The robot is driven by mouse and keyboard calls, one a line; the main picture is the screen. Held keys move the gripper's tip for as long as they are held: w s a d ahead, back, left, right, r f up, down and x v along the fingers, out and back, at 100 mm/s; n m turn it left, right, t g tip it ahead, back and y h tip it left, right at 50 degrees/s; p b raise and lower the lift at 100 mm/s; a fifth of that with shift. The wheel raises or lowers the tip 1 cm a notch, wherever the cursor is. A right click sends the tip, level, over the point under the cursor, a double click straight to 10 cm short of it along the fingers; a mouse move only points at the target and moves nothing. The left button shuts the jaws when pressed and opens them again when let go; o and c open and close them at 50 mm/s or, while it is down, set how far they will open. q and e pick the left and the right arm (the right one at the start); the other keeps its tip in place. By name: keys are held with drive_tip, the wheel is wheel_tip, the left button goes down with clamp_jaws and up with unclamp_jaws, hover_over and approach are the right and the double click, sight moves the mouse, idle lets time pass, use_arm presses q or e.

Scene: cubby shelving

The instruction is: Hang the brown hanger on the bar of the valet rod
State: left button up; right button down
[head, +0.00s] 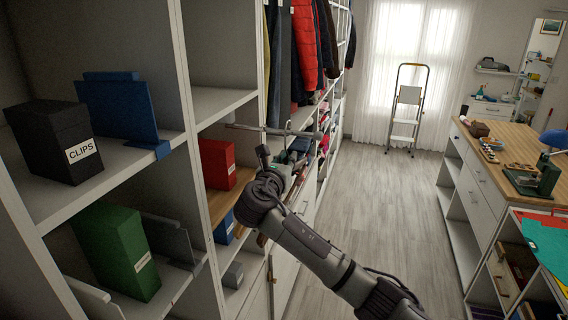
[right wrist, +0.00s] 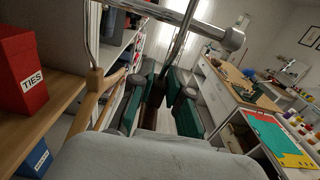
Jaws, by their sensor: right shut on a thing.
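The valet rod (head: 268,130) is a thin silver bar reaching out from the shelving into the aisle. In the right wrist view its bar (right wrist: 190,20) ends in a round knob. My right gripper (head: 290,165) is just below the rod, shut on the brown hanger (head: 262,240), mostly hidden behind the gripper. In the wrist view the green-padded fingers (right wrist: 160,95) close around its dark neck, and a metal hook (right wrist: 181,38) rises beside the bar. Whether the hook rests over the bar cannot be told. A lighter wooden hanger (right wrist: 92,105) hangs to the left. My left gripper is not in view.
Shelving with a red box (head: 218,163), green box (head: 118,250) and black CLIPS box (head: 58,140) stands left. Hanging clothes (head: 305,45) are behind the rod. A wooden-topped counter (head: 510,150) is right. The aisle floor (head: 385,215) is clear up to a stepladder (head: 405,110).

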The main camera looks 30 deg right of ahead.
drive_tip(key=shift+x, duration=2.1)
drive_tip(key=shift+f+b, duration=0.5)
drive_tip(key=shift+f, duration=0.85)
drive_tip(key=c, duration=1)
unclamp_jaws()
drive_tip(key=shift+s, duration=0.1)
drive_tip(key=shift+c, duration=0.2)
drive_tip(key=v, duration=1.2)
